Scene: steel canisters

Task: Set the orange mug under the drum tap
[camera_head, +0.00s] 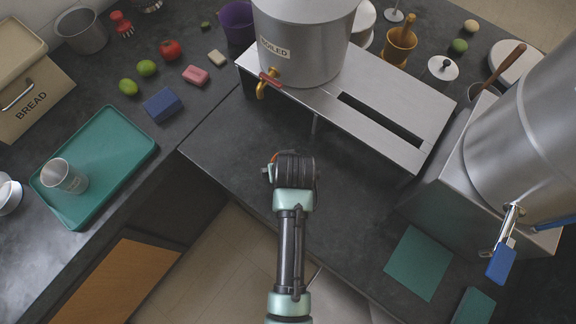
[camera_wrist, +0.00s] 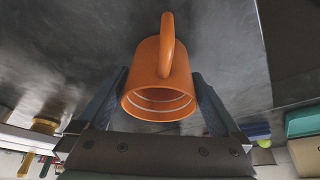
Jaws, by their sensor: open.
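The orange mug (camera_wrist: 158,80) is between the two fingers of my gripper (camera_wrist: 160,92) in the wrist view, its handle up in the picture and its open mouth towards the camera. The fingers are open on either side; I cannot tell whether they touch it. In the head view my gripper (camera_head: 293,168) is above the dark counter, and only a sliver of orange (camera_head: 273,159) shows beside it. A large steel drum (camera_head: 525,140) at the right has a tap with a blue lever (camera_head: 501,262). A steel canister marked BOILED (camera_head: 305,45) has a brass tap with a red lever (camera_head: 268,80).
The BOILED canister stands on a raised steel stand (camera_head: 420,155) with a dark slot. A green mat (camera_head: 417,262) lies left of the drum. A teal tray (camera_head: 125,135) with a metal cup (camera_head: 65,176) is at the left. The counter between the stand and mat is clear.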

